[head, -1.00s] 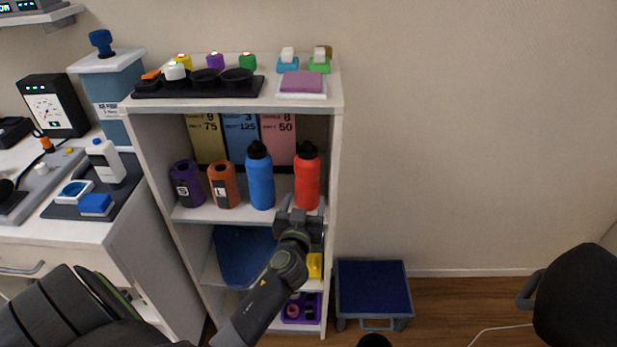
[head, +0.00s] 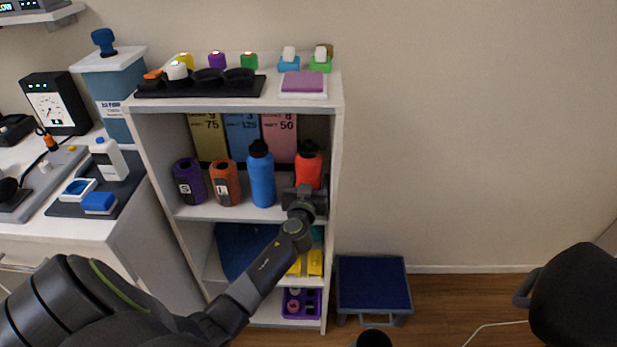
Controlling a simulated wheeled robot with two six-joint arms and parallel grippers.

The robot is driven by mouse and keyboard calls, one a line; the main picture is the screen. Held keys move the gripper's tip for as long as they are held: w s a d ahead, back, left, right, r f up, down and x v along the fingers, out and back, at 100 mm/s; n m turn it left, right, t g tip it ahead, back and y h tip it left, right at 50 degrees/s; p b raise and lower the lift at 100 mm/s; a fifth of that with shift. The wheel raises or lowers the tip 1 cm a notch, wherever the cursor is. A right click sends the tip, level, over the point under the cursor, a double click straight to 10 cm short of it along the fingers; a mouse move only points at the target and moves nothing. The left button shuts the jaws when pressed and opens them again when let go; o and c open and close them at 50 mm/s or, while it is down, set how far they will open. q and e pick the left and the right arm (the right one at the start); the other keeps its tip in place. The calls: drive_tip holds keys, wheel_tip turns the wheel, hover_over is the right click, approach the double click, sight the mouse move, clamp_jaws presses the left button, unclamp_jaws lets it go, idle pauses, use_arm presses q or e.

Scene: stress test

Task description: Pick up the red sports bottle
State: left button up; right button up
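The red sports bottle (head: 308,170) stands upright at the right end of the shelf's upper compartment, its black cap and upper body showing. My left gripper (head: 304,194) is in front of its lower half and hides that part. The fingers point into the shelf and are hidden by the gripper's own body, so I cannot tell whether they are open or around the bottle. A blue sports bottle (head: 261,178) stands close on the left. My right gripper is not in view.
An orange holder (head: 225,183) and a purple holder (head: 189,181) stand further left on the same board. The shelf unit's right side wall (head: 335,200) is close to the red bottle. A blue step stool (head: 372,284) stands on the floor at the right.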

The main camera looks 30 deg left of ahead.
use_arm(q)
drive_tip(key=c, duration=0.9)
drive_tip(key=shift+c, duration=0.7)
drive_tip(key=shift+r, duration=0.15)
